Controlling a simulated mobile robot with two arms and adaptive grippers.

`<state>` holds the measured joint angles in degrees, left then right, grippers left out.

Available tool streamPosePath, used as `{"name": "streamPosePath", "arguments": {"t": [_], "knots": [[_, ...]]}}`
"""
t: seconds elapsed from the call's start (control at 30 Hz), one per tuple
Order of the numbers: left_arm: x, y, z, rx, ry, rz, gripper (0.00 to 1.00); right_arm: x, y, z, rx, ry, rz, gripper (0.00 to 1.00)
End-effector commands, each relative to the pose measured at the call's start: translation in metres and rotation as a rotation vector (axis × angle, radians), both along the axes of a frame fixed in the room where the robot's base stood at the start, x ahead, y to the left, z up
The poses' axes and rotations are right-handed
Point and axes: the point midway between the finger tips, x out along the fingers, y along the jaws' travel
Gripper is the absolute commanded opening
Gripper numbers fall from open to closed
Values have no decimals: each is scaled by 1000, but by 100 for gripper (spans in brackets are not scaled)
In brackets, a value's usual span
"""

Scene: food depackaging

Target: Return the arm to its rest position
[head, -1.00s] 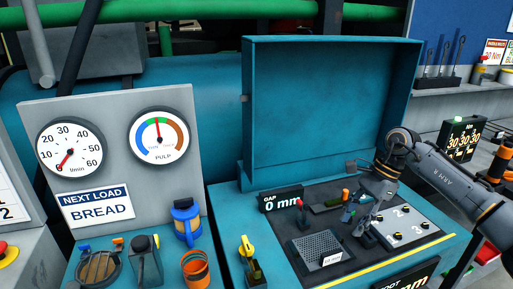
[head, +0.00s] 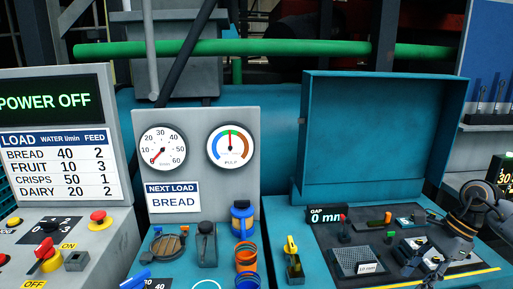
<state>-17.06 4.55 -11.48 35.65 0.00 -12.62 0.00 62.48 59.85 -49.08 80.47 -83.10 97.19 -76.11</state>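My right arm (head: 480,203) shows at the right edge of the head view, dark grey. It reaches down over the right side of the open teal cabinet's dark work surface. Its gripper (head: 436,274) is low in the picture, near the front yellow strip and in front of a numbered plate (head: 412,247), which it partly covers. The fingers are small and dark against the dark surface, so I cannot tell whether they are open or shut. My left gripper is not in view.
The cabinet's raised teal lid (head: 383,135) stands behind the work surface. A mesh block (head: 358,261) and a gap display (head: 326,215) reading 0 mm are left of my gripper. A yellow-handled lever (head: 291,252), gauge panel (head: 205,125) and POWER OFF screen (head: 45,102) stand further left.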

Motion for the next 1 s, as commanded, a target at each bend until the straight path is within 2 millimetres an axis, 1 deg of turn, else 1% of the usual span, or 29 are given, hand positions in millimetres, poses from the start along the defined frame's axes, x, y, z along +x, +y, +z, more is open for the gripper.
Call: {"name": "streamPosePath", "arguments": {"t": [0.03, 0.23, 0.33, 0.47, 0.57, 0.6, 0.67, 0.7, 0.77, 0.8, 0.9, 0.97, 1.0], "knots": [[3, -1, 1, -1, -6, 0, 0, 2, 10, -3, 21, -6, 1, 39], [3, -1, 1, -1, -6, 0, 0, 11, 48, -10, 119, -38, -19, 39], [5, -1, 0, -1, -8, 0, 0, 15, 73, -13, 191, -55, -35, 39], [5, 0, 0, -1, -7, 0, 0, 21, 116, -15, 321, -74, -73, 39], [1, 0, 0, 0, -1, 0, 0, 23, 156, -13, 457, -77, -122, 39], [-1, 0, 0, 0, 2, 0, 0, 23, 174, -11, 521, -73, -148, 39], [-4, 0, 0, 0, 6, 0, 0, 23, 202, -6, 636, -59, -199, 39], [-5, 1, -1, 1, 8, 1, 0, 22, 221, 0, 725, -43, -245, 39], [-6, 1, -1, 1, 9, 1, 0, 21, 249, 12, 879, -2, -331, 39], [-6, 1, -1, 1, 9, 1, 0, 21, 265, 22, 986, 33, -400, 39], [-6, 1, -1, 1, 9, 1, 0, 23, 287, 46, 1248, 151, -601, 39], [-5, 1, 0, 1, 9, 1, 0, 26, 290, 57, 1394, 240, -737, 39], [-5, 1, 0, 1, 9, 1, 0, 28, 288, 62, 1488, 305, -834, 39]]}}
